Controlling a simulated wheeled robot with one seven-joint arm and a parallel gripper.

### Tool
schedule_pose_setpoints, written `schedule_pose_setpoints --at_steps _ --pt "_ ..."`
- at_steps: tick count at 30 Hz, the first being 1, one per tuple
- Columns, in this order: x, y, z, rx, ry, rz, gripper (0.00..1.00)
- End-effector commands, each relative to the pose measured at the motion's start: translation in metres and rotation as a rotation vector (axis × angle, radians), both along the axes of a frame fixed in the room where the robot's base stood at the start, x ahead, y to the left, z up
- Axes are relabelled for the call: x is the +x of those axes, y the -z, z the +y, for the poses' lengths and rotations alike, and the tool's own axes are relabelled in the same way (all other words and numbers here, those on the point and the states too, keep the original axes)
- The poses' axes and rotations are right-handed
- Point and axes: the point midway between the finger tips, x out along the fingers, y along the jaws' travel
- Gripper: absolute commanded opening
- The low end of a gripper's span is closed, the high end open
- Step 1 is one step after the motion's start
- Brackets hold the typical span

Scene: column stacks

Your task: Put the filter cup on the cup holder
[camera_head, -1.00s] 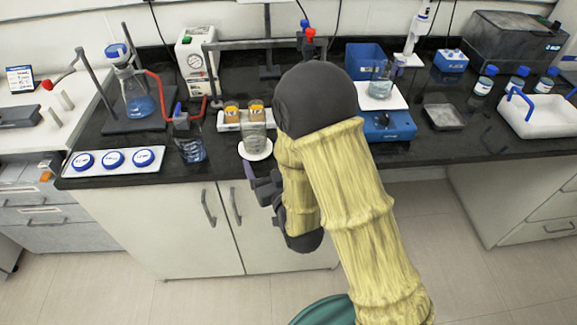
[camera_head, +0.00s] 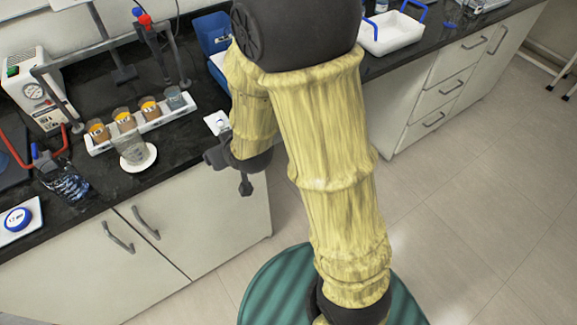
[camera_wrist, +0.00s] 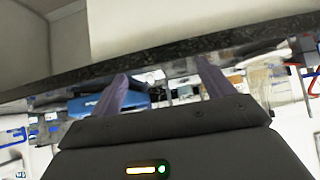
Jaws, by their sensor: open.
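My gripper (camera_head: 228,172) is open and empty, in front of the black counter's edge in the head view. Its two fingers also show spread apart in the wrist view (camera_wrist: 163,74). A white rack (camera_head: 104,146) on the counter holds several small cups, most with orange-brown contents. The cup at its right end (camera_head: 174,98) is greyish. A clear glass cup (camera_head: 130,150) stands in front of the rack on a round white dish (camera_head: 145,163). I cannot tell for sure which is the filter cup and which is the cup holder. My gripper is right of the dish and touches none of these.
A black stand with tubing rises behind the rack. A white gauge box (camera_head: 38,90) is at left. A blue bin (camera_head: 213,33) is partly behind my arm. A white tray with blue handles (camera_head: 392,32) is at upper right.

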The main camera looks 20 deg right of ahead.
Motion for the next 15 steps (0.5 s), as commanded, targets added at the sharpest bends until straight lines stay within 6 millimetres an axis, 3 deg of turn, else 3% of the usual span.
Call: schedule_pose_setpoints --at_steps 9,15 --pt "-0.065 -0.012 -0.081 -0.069 0.146 0.352 0.81" --pt "-0.112 -0.022 -0.112 -0.086 0.212 0.535 0.81"
